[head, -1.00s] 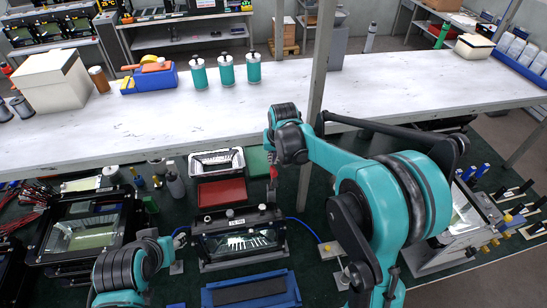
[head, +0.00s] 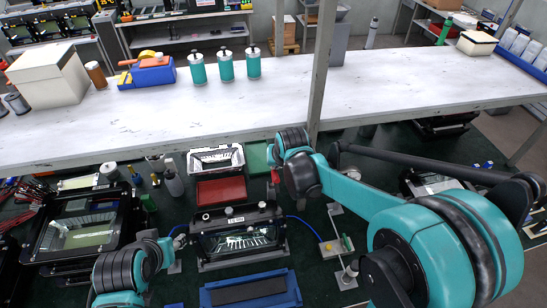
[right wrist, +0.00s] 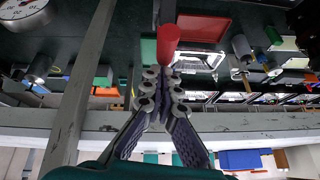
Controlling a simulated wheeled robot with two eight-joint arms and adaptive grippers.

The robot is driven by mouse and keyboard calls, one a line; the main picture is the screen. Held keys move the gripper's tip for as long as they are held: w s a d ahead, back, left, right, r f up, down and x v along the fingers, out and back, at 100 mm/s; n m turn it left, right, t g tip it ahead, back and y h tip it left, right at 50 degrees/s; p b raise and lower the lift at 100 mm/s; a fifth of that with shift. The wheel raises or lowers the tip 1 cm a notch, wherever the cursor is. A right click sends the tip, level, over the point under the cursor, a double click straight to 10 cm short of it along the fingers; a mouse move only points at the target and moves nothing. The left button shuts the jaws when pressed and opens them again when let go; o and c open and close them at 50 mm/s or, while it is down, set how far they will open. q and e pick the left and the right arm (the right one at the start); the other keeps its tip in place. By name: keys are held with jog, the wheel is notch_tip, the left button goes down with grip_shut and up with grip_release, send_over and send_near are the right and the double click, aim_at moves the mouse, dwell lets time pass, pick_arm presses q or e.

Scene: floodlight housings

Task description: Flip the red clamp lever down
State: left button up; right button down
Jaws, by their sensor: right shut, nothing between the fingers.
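The red clamp lever (right wrist: 168,44) shows as a tapered red handle in the right wrist view, right at the fingertips of my right gripper (right wrist: 167,12). In the head view a small bit of red (head: 275,177) shows beside my right wrist. The right gripper's fingers are together with nothing between them. Whether they touch the lever I cannot tell. A black floodlight housing (head: 240,262) with a lit glass window stands in front of that wrist. My left arm reaches to the housing's left side; its gripper (head: 172,248) is small and its fingers are unclear.
A red tray (head: 221,191) and a white-framed tray (head: 215,148) lie behind the housing, a blue tray (head: 250,300) in front. A grey post (head: 319,80) rises close to my right wrist. A white bench (head: 400,87) runs across the back.

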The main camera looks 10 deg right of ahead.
pick_arm(q)
notch_tip(320, 180, down, 17)
jog(key=b, duration=1.6)
jog(key=shift+s+f+b, duration=0.2)
jog(key=shift+b, duration=0.15)
pick_arm(e)
jog(key=s+f+t, duration=0.8)
jog(key=s+f, duration=0.4)
jog(key=shift+s+f, duration=0.2)
jog(key=shift+s, duration=0.15)
